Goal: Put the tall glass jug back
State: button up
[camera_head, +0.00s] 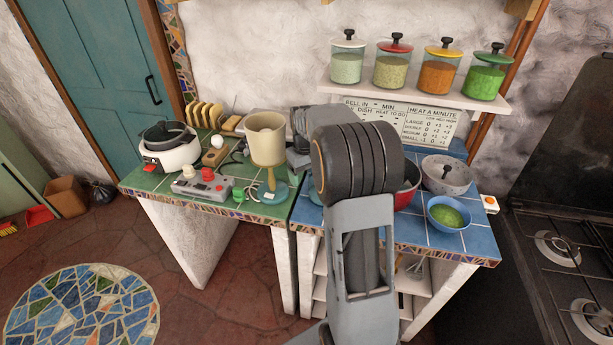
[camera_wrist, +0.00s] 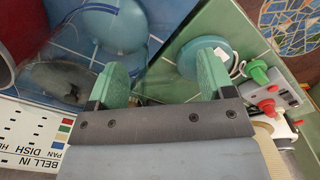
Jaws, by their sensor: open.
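In the wrist view my gripper (camera_wrist: 164,78) is open, its two green fingers spread above the seam between the blue and green tiles. No object shows clearly held between them. A clear, glass-like shape (camera_wrist: 62,78), perhaps the tall glass jug, shows faintly on the blue tiles beside the left finger. Its outline is hard to make out, and I cannot tell whether it is upright. In the head view my arm covers that part of the blue counter, and I cannot make out a jug or my fingertips there.
A red pot (camera_head: 408,187), a lidded grey pot (camera_head: 446,177) and a blue bowl (camera_head: 449,212) stand right of my arm. A cream-topped stand (camera_head: 266,140) and a red-grey device (camera_head: 204,185) are left. Lidded jars line the wall shelf (camera_head: 420,92).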

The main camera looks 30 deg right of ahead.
notch_tip(320, 180, up, 11)
jog(key=s+a+f+t, duration=0.2)
jog(key=s+a+f, duration=0.1)
jog(key=s+a, duration=0.4)
jog(key=s+a+f+t, duration=0.2)
jog(key=s+a, duration=0.6)
jog(key=s, duration=0.4)
jog(key=shift+s+a+f, duration=0.15)
jog(key=shift+a+f, duration=0.05)
jog(key=shift+f, duration=0.25)
